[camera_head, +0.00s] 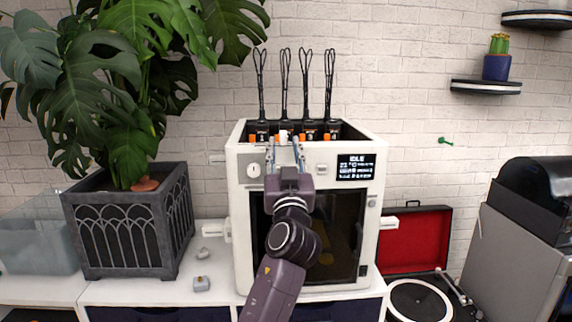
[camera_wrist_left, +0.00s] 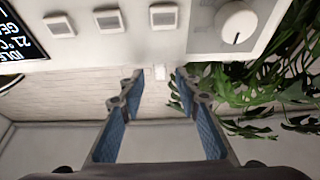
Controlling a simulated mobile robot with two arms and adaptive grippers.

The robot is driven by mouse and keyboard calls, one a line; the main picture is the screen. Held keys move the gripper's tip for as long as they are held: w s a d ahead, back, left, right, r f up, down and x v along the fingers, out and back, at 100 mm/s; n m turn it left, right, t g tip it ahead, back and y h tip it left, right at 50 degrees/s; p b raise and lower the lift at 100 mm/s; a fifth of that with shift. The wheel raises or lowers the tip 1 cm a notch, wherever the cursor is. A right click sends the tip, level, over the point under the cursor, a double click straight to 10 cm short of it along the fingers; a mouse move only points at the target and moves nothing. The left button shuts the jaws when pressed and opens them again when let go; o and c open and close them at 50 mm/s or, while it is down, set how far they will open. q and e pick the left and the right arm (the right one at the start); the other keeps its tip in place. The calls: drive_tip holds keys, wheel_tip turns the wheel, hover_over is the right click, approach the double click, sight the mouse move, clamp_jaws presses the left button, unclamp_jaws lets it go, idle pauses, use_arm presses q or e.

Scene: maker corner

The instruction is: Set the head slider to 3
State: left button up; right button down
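The white printer (camera_head: 240,213) stands on the counter, with several black heads in a row along its top. Orange tabs and small numbers, with 3 (camera_head: 310,135) legible, show at the row. A small white block, apparently the head slider (camera_head: 284,135), sits near the second head from the left. My left gripper (camera_head: 285,146) is in front of the printer's top edge, its fingers apart on either side of the white block. In the left wrist view the fingers (camera_wrist_left: 158,78) are open, with the white block (camera_wrist_left: 160,73) between and beyond their tips; contact is not visible. My right gripper is not in view.
The printer front has a round white dial (camera_head: 254,170), a square button (camera_head: 322,170) and a lit screen (camera_head: 356,167). A potted plant (camera_head: 126,225) stands left, a red-lined turntable case (camera_head: 417,243) right. Small grey items (camera_head: 201,284) lie on the counter.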

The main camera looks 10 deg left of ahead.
use_arm(q)
drive_tip(key=v, duration=0.7)
